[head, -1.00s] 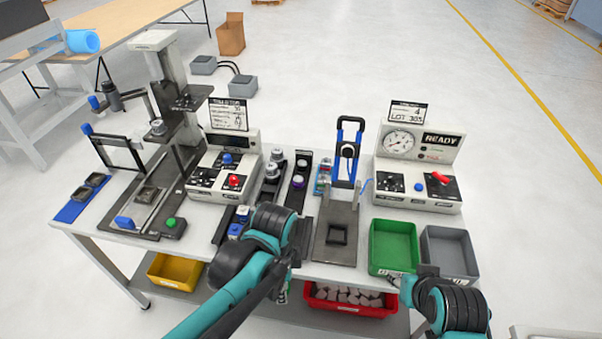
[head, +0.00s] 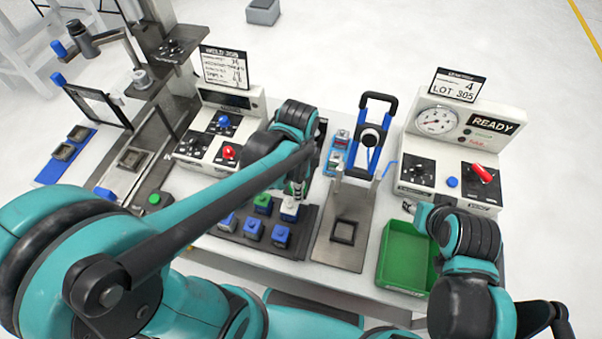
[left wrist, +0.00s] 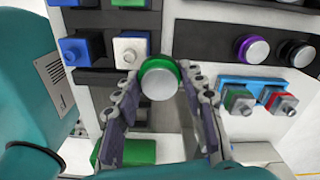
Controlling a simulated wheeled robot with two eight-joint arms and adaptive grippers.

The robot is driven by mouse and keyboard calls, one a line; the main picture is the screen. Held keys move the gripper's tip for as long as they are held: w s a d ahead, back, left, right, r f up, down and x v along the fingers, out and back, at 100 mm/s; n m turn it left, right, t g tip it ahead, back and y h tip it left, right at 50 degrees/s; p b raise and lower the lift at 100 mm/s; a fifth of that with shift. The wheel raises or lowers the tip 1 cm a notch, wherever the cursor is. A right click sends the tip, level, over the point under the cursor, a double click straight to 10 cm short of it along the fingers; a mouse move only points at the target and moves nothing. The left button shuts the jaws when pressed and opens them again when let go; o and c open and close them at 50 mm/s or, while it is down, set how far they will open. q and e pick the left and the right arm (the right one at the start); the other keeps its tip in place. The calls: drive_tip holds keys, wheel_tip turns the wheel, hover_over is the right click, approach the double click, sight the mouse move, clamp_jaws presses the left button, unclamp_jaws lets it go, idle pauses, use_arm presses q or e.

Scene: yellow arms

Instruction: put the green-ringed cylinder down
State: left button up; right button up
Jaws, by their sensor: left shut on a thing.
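The green-ringed cylinder (left wrist: 160,79), with a pale round end, is between the fingers of my left gripper (left wrist: 162,92) in the left wrist view. The gripper is shut on it. In the head view my left gripper (head: 297,188) points down over the table, near the back of the block rack; the arm hides most of it and I cannot make out the cylinder there. I cannot tell whether the cylinder touches anything beneath. My right gripper (head: 422,214) is near the green bin (head: 402,262); its fingers are too small to read.
The dark rack (head: 300,243) holds several blue, green and white-topped blocks. A purple-ringed cylinder (left wrist: 251,50) and a black-ringed one (left wrist: 298,54) show right of my left gripper.

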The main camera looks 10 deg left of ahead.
use_arm(q)
drive_tip(key=w+f, duration=0.1)
drive_tip(key=w, duration=0.1)
drive_tip(key=w+a+f+b, duration=0.1)
drive_tip(key=w+f, duration=0.1)
drive_tip(key=w, duration=0.1)
drive_tip(key=shift+w+a+f+b, duration=0.25)
drive_tip(key=shift+w+f+b, duration=0.05)
drive_tip(key=shift+w+a+f, duration=0.1)
drive_tip(key=shift+w+f, duration=0.15)
drive_tip(key=shift+w, duration=0.15)
drive_tip(key=shift+f+b, duration=1)
drive_tip(key=shift+f, duration=0.9)
drive_tip(key=shift+f, duration=0.2)
drive_tip(key=o, duration=1.3)
drive_tip(key=shift+c, duration=0.2)
